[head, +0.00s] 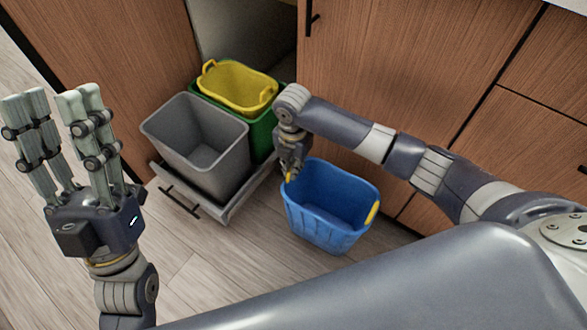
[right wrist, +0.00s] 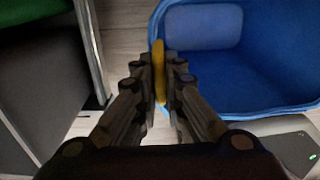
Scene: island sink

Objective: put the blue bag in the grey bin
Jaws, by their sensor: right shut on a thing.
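The blue bag (head: 330,215) looks like an open, empty blue tub with yellow handles. It is right of the grey bin (head: 195,150), and I cannot tell whether its base touches the floor. My right gripper (head: 291,172) is shut on its left yellow handle; the right wrist view shows the handle (right wrist: 159,72) between the fingers and the blue tub wall (right wrist: 210,65) beside it. The grey bin is open and looks empty, standing in a pulled-out drawer. My left gripper (head: 55,105) is open and empty at the left, fingers up.
A green bin (head: 262,135) with a yellow tub (head: 235,88) in its top stands behind the grey bin. The drawer front (head: 178,195) with a black handle juts out over the wood floor (head: 215,265). Wooden cabinet doors (head: 400,60) stand behind my right arm.

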